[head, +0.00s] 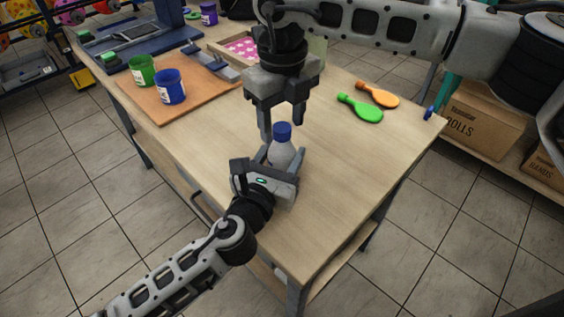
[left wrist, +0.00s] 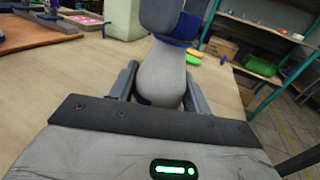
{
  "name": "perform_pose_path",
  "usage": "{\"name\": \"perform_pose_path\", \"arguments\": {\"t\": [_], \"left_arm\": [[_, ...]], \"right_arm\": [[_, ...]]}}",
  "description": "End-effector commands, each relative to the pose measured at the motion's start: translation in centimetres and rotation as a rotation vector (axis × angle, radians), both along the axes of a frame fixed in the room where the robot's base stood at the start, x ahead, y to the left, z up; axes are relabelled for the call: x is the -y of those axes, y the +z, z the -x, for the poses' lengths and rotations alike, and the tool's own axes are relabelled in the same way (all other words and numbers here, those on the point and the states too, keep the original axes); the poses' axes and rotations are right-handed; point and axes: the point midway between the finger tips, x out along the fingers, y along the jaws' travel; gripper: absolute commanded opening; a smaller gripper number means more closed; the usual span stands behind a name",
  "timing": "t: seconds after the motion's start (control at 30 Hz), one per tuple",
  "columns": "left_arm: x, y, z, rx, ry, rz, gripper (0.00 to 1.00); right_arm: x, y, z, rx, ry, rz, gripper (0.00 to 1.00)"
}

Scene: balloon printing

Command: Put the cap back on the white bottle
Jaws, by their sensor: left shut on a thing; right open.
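The white bottle (head: 281,153) stands upright near the table's front edge. My left gripper (head: 280,163) is shut around its body from the front, with a finger on each side in the left wrist view (left wrist: 163,80). The blue cap (head: 282,131) is at the top of the bottle, in line with it. I cannot tell whether it is fully seated. My right gripper (head: 282,121) points down from above, open, with its fingers on either side of the cap. In the left wrist view, a right finger hides part of the blue cap (left wrist: 187,27).
A brown board (head: 190,100) carries a green cup (head: 143,71) and a blue cup (head: 170,87) at the left. A green paddle (head: 361,108) and an orange paddle (head: 377,95) lie at the right. The table (head: 345,165) right of the bottle is clear.

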Motion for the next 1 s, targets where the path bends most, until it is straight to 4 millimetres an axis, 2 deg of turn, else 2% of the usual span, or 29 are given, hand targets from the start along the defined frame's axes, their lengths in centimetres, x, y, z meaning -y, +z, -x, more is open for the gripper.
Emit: {"name": "perform_pose_path", "arguments": {"t": [0.17, 0.4, 0.53, 0.7, 1.0], "left_arm": [[0.0, -0.1, 0.0, -0.002, 0.0, -0.001, 0.0], [0.0, -0.1, 0.0, -0.002, 0.0, -0.001, 0.0], [0.0, -0.1, 0.0, -0.002, 0.0, -0.001, 0.0], [0.0, -0.1, 0.0, -0.002, 0.0, -0.001, 0.0], [0.0, -0.1, 0.0, -0.002, 0.0, -0.001, 0.0]], "right_arm": [[-0.1, 2.7, -0.1, 0.005, 0.001, -0.002, 0.53], [-0.1, 7.9, 0.0, 0.004, 0.0, -0.001, 0.53], [0.0, 10.0, 0.0, 0.004, 0.0, -0.002, 0.53], [0.0, 11.5, 0.0, 0.001, 0.0, 0.0, 0.53], [0.0, 11.7, 0.0, 0.0, 0.0, 0.0, 0.53]]}}
